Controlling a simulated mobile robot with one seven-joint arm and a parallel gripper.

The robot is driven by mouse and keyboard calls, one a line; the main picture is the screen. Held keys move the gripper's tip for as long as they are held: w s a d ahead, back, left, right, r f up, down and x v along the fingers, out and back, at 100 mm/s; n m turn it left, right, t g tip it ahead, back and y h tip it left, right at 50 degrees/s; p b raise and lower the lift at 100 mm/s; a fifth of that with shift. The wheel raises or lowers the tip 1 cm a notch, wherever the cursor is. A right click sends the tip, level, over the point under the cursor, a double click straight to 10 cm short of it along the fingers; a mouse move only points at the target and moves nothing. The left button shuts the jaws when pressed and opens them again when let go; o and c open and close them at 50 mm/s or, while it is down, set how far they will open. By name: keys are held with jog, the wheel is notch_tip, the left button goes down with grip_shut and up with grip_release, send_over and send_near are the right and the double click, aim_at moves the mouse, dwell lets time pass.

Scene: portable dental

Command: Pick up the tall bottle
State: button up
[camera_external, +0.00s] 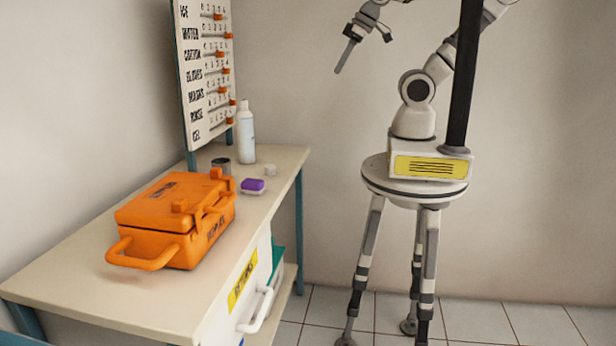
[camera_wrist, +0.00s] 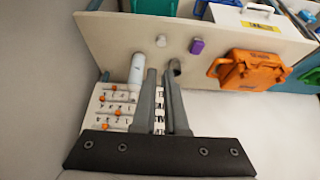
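The tall bottle (camera_external: 246,132) is white with a pale label and a narrow cap. It stands upright on the back of the bench, beside the lettered board. In the wrist view the bottle (camera_wrist: 136,72) shows just left of the left finger. My gripper (camera_wrist: 162,72) has two long grey fingers with a clear gap between them and nothing in it. In the external view my arm's end is high up, right of the bottle and well apart from it, partly cut off by the top edge.
An orange case (camera_external: 172,218) fills the bench's front middle. A dark can (camera_external: 221,166), purple block (camera_external: 253,185) and small white piece (camera_external: 270,170) lie near the bottle. The lettered board (camera_external: 206,75) with orange sliders rises behind it. Open space lies right of the bench (camera_external: 70,282).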

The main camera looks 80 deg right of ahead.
jog(key=o, duration=1.3)
jog(key=shift+o, duration=0.2)
jog(key=w+a+f+m+t+y+b, duration=0.1)
jog(key=w+a+f, duration=0.15)
jog(key=w, duration=0.35)
jog(key=w+a+f+m+t+y+b, duration=0.1)
jog(key=w+a+f, duration=0.1)
jog(key=w+f, duration=0.25)
jog(key=m+t+h+b, duration=0.3)
jog(key=t+h+b, duration=0.6)
jog(key=b, duration=0.5)
send_near(247, 115)
jog(key=h, duration=0.1)
jog(key=shift+g, duration=0.3)
jog(key=x, duration=1.3)
jog(key=shift+w+a+b, duration=0.2)
jog(key=shift+b, duration=0.2)
